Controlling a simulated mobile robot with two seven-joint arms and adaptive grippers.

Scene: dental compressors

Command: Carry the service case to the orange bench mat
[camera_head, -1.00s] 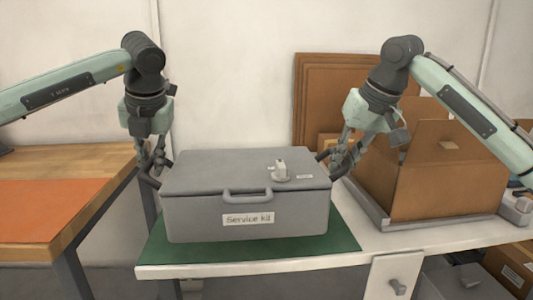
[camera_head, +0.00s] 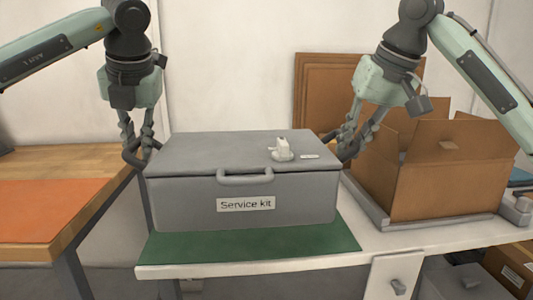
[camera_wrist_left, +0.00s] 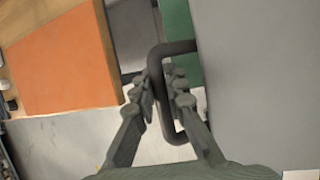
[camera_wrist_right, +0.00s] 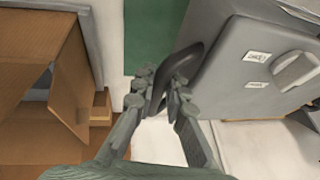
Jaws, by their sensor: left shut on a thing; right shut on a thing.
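The grey service case (camera_head: 190,205), labelled "Service kit", is held level above the green mat (camera_head: 250,241) on the white bench. My left gripper (camera_head: 138,150) is shut on the case's left side handle, and the dark handle bar (camera_wrist_left: 162,95) shows between its fingers in the left wrist view. My right gripper (camera_head: 350,146) is shut on the right side handle (camera_wrist_right: 165,85). A small white object (camera_head: 282,149) stands on the lid. The orange bench mat (camera_head: 50,209) lies on the wooden bench at the left and is bare where seen.
A gap separates the wooden bench (camera_head: 90,160) from the white bench (camera_head: 300,264). An open cardboard box (camera_head: 450,180) stands on a grey tray at the right, close to my right gripper. Brown boards (camera_head: 320,85) lean against the back wall.

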